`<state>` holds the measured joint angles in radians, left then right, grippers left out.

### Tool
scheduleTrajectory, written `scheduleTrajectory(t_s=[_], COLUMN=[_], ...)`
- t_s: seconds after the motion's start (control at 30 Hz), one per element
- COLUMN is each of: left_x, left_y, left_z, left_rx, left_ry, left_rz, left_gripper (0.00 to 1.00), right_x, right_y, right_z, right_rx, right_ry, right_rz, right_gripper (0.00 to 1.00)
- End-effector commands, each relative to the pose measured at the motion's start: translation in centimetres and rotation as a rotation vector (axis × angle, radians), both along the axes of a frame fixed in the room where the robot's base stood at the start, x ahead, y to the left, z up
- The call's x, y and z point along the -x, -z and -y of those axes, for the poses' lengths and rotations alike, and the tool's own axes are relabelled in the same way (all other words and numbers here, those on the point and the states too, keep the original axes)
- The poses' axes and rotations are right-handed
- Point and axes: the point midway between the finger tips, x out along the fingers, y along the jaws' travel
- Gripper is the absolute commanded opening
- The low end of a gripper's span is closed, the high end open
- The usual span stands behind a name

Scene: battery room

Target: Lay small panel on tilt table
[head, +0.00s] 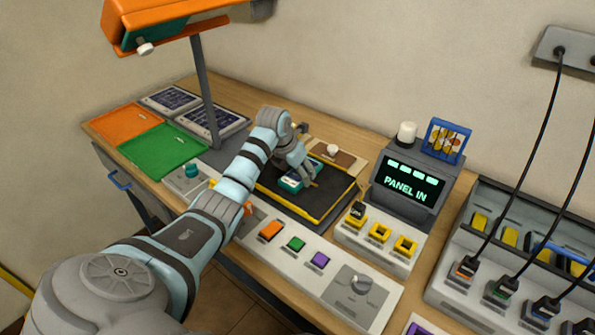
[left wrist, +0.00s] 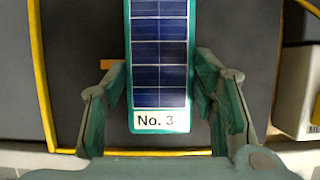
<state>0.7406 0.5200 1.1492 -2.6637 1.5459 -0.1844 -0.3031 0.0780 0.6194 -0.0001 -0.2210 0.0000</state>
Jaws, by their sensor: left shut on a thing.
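The small panel (head: 289,183) has a teal frame, dark blue cells and a white end label reading "No. 3" in the left wrist view (left wrist: 160,60). My left gripper (head: 297,172) is shut on it, with one finger along each long side. The panel is over the tilt table (head: 330,207), a dark plate with yellow edges; its dark surface also fills the left wrist view behind the panel (left wrist: 85,90). I cannot tell whether the panel touches the plate. My right gripper is not in view.
A display (head: 408,182) reads "PANEL IN". An orange lamp (head: 165,20) hangs on a post at the left. Orange (head: 125,122) and green (head: 160,150) trays and two larger panels (head: 212,119) lie left. A button console (head: 300,262) runs along the front.

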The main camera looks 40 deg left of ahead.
Motion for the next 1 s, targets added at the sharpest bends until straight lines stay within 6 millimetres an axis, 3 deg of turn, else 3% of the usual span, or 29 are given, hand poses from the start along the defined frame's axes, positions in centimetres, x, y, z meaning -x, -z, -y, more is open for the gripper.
scheduleTrajectory(t_s=[0.03, 0.07, 0.17, 0.57, 0.67, 1.0], left_x=[0.0, 0.0, 0.0, 0.0, 0.5, 3.9], left_y=[0.3, 0.2, 0.2, -0.5, -1.9, -9.9], left_z=[0.0, 0.0, 0.0, 0.0, -0.1, 0.0], left_rx=[0.0, 0.0, 0.001, 0.0, -0.001, -0.001], left_ry=[0.0, 0.0, 0.0, 0.0, 0.001, 0.001], left_rz=[0.0, 0.0, 0.0, 0.001, 0.003, 0.003], left_gripper=[0.15, 0.58, 0.73, 0.73, 0.73, 0.73], right_x=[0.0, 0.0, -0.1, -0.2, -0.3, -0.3], right_y=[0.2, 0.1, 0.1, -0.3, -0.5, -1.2], right_z=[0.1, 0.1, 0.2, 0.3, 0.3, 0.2], right_rx=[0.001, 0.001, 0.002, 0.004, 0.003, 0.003], right_ry=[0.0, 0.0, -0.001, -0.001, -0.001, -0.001], right_rz=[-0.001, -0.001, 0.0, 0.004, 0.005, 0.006], right_gripper=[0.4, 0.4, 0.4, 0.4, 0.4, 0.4])
